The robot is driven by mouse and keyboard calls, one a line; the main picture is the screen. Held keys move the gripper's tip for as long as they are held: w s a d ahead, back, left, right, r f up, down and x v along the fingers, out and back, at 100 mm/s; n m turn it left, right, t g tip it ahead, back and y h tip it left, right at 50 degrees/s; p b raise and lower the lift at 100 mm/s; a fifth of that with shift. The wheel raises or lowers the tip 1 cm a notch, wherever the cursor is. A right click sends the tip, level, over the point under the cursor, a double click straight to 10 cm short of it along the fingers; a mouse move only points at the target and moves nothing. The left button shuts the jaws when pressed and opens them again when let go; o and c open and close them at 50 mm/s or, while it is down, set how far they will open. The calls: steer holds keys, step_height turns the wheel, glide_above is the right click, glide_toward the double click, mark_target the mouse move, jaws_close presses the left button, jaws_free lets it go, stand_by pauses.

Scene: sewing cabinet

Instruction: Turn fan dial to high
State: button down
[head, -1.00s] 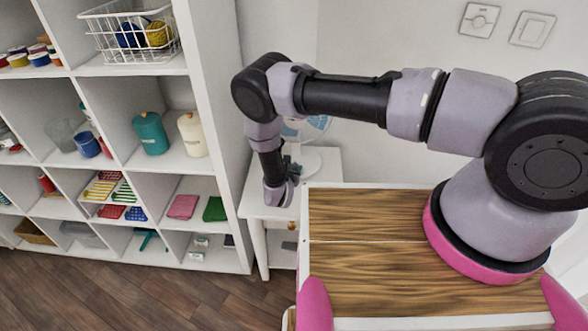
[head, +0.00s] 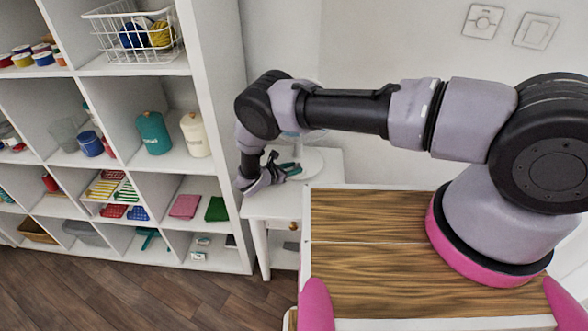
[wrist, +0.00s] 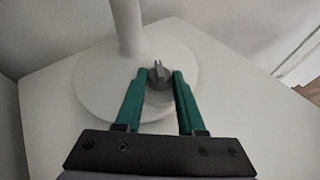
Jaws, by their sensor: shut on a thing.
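The white fan's round base (wrist: 92,84) and upright post (wrist: 127,28) show in the wrist view. A grey dial (wrist: 158,78) with a raised grip sits on the base. My gripper (wrist: 159,72) has its two green fingers on either side of the dial, near their tips, and is shut on it. In the head view my gripper (head: 288,169) is low over the fan base (head: 312,160). My arm hides most of the fan there. I cannot read any dial setting marks.
The fan stands on a small white table (head: 262,205) in the corner, against the wall. A white shelf unit (head: 222,150) with several boxes and jars stands close on the left. A wood-topped surface (head: 375,270) lies in front on the right.

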steer(key=shift+h, duration=0.3)
steer(key=c, duration=0.5)
jaws_free()
steer(key=v, duration=1.1)
steer(key=shift+d, duration=0.1)
